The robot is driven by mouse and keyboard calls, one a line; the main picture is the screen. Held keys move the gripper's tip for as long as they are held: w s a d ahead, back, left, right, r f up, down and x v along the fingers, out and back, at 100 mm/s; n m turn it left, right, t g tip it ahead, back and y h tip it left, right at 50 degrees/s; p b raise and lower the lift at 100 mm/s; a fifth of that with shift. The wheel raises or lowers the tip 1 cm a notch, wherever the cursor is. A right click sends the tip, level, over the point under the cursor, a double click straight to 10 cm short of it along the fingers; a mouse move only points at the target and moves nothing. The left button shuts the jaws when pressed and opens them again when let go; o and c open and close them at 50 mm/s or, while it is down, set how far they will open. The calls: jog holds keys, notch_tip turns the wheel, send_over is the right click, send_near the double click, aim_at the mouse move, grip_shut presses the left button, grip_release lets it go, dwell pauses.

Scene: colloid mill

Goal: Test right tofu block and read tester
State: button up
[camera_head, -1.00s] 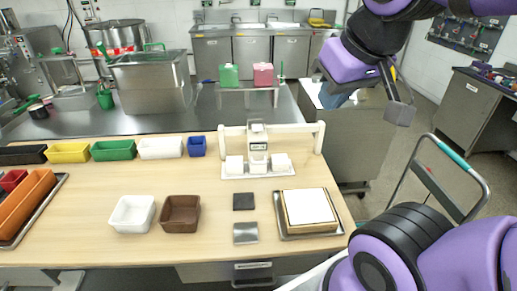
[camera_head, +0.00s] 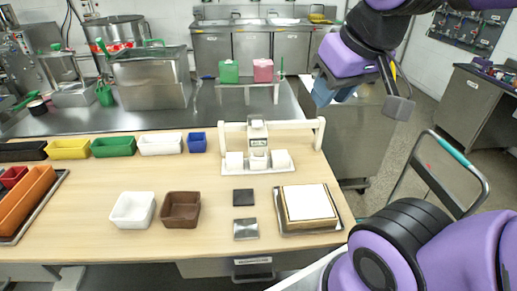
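The tester (camera_head: 257,132) is a white frame standing at the back of the wooden table, with a small grey display on its middle column. Several white tofu blocks stand on its base; the right tofu block (camera_head: 280,159) is right of the column and the left tofu block (camera_head: 234,161) is left of it. Another white block (camera_head: 258,161) sits under the column. The display is too small to read. My gripper (camera_head: 397,106) is at the upper right, above and right of the tester and well apart from it. Its fingers are not clear enough to judge.
A white bin (camera_head: 133,210) and a brown bin (camera_head: 181,210) stand at the front left. A dark square plate (camera_head: 243,196) and a grey plate (camera_head: 246,229) lie mid-table. A tray (camera_head: 310,229) holding a white-topped block is at right. Coloured bins line the left back.

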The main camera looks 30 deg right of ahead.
jog(key=shift+o, duration=0.2)
jog(key=w+d+f+m+g+h, duration=0.1)
jog(key=w+f+g, duration=0.3)
jog(key=w+f, duration=0.5)
jog(key=shift+w+d+m+g+h, duration=0.25)
jog(key=shift+d+h, duration=0.2)
jog(key=shift+h, duration=0.45)
jog(key=n+t+h, duration=0.9)
jog(key=t+h, duration=0.3)
send_near(259, 158)
jog(key=shift+s+d+r, duration=0.15)
jog(key=shift+s, duration=0.45)
jog(key=shift+w+f+n+t+y, duration=0.2)
jog(key=shift+f+n+t+y, duration=0.05)
jog(key=shift+f+t+y, duration=0.2)
jog(key=x, duration=1)
jog(key=shift+w+r, duration=0.1)
jog(key=shift+w, duration=0.2)
jog(key=shift+c, duration=0.5)
grip_shut()
